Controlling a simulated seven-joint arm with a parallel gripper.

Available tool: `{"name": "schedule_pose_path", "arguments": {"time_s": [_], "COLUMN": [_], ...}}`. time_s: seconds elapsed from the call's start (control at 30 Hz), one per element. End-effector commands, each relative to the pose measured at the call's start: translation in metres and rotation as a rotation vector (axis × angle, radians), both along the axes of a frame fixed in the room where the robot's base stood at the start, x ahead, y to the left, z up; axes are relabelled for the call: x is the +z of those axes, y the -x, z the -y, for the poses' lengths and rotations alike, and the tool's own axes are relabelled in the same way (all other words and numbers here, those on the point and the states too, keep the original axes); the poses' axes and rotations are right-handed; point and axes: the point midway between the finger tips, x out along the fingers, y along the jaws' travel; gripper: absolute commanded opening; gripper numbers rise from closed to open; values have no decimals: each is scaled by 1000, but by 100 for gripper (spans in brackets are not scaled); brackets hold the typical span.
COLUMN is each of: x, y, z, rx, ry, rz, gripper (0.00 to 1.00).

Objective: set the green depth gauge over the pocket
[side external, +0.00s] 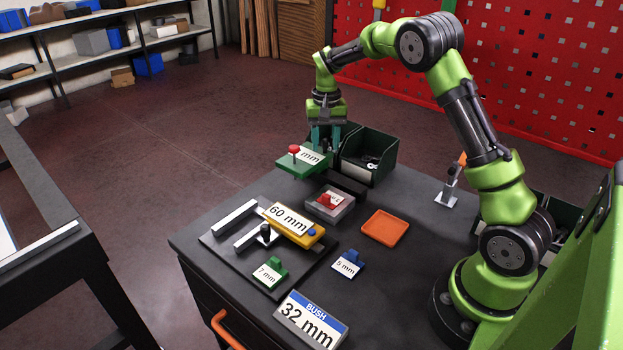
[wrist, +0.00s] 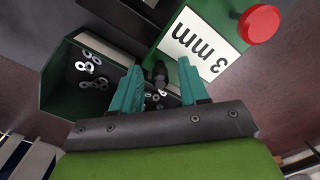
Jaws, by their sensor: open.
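A green gauge with a red knob and a white "3 mm" label (side external: 291,166) is at the far edge of the table, by the green bins. It also shows in the wrist view (wrist: 168,22), where its label and knob are at upper right. My gripper (side external: 326,146) is open at the gauge's back end. In the wrist view its teal fingers (wrist: 160,66) stand apart, with a small dark post (wrist: 160,75) showing between them. I cannot tell whether they touch it. A smaller green block with a "7 mm" label (side external: 279,270) sits at the front. I cannot make out the pocket.
A yellow "60 mm" gauge (side external: 304,239) lies across a black plate (side external: 225,250) with grey bars. Nearby are a grey block with a red piece (side external: 341,210), an orange tray (side external: 384,228), a blue "5 mm" block (side external: 352,258) and a "BUSH 32 mm" block (side external: 308,322). A bin (side external: 384,150) holds washers.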

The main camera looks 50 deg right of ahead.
Motion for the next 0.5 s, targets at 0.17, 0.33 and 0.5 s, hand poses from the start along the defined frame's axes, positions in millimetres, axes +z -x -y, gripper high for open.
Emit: {"name": "schedule_pose_path", "arguments": {"time_s": [0.17, 0.33, 0.5], "x": [0, 1, 1], "y": [0, 0, 0], "z": [0, 0, 0], "rx": [0, 0, 0], "ry": [0, 1, 1], "rz": [0, 1, 1], "gripper": [24, 0, 0]}}
